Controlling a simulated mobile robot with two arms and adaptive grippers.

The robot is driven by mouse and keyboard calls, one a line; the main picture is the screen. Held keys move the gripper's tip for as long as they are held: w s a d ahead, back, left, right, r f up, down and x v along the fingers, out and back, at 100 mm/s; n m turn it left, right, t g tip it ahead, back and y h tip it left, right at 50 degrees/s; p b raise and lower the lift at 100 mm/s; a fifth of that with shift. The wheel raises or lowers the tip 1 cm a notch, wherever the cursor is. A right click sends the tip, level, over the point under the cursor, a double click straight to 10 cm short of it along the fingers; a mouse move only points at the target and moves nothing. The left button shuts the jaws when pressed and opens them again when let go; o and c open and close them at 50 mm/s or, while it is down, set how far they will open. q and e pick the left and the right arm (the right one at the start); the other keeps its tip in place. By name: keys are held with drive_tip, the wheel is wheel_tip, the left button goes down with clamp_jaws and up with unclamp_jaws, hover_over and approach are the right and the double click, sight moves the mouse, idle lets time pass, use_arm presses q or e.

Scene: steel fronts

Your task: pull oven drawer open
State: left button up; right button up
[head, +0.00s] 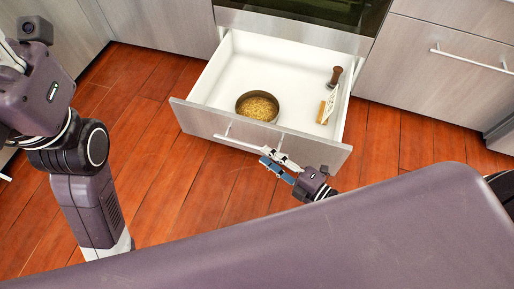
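The oven drawer (215,118) is pulled out below the oven (318,10). Its white inside shows from above, and its grey wood front carries a light bar handle (238,143). My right gripper (279,165) is at the front of the drawer, by the right part of the handle. Its fingers overlap the handle's end in the picture; I cannot tell whether they are closed around it. My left arm stands at the left, away from the drawer, and its gripper fingers cannot be made out.
In the drawer are a round pan (257,106) with yellowish contents, a dark-topped brown item (335,76) and a flat light item (328,104). A closed drawer (440,70) with a bar handle is at the right. The wooden floor (165,190) is clear at left.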

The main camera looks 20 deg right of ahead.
drive_tip(key=v, duration=0.5)
idle(0.4)
